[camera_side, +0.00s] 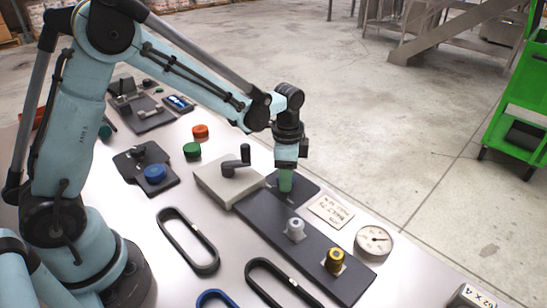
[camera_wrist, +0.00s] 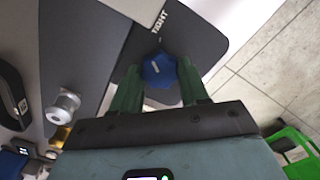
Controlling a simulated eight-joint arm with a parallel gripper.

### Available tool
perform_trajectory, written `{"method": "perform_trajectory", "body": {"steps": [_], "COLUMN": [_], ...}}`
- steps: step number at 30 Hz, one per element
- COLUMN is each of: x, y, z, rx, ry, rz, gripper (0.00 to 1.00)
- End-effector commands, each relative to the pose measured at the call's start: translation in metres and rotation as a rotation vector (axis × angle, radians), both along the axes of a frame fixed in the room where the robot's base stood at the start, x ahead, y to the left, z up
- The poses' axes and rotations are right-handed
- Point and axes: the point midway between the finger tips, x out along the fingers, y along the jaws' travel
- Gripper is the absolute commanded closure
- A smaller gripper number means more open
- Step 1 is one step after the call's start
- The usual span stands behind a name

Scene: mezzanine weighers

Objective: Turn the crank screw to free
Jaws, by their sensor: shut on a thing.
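A blue six-sided screw head (camera_wrist: 160,74) with a white mark sits on a dark plate in the wrist view. The word TIGHT is printed on the plate (camera_wrist: 195,38) beyond it. My gripper (camera_wrist: 158,84) has its green fingers on either side of the head and is shut on it. In the side view my gripper (camera_side: 285,188) points straight down at the dark plate (camera_side: 308,190), and its fingers hide the head. A light grey block (camera_side: 215,183) with a black crank (camera_side: 236,162) stands just left of the gripper.
A long dark plate with a silver knob (camera_side: 295,230) and a yellow knob (camera_side: 334,262) lies in front of the gripper. A paper card (camera_side: 331,211) and a round gauge (camera_side: 375,240) are to its right.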

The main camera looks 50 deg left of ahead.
Motion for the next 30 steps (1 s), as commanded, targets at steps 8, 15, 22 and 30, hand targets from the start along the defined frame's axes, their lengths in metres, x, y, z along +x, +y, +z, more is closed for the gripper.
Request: {"method": "perform_trajectory", "body": {"steps": [8, 15, 22, 30], "x": [0.0003, 0.0004, 0.0006, 0.0005], "y": [0.0004, 0.0006, 0.0009, 0.0012], "z": [-0.0002, -0.0003, -0.0003, -0.0004], "rx": [0.0, 0.0, 0.0, 0.0], "ry": [0.0, 0.0, 0.0, 0.0], "rz": [0.265, 0.492, 0.711, 0.967], "gripper": [0.86, 0.86, 0.86, 0.86]}}
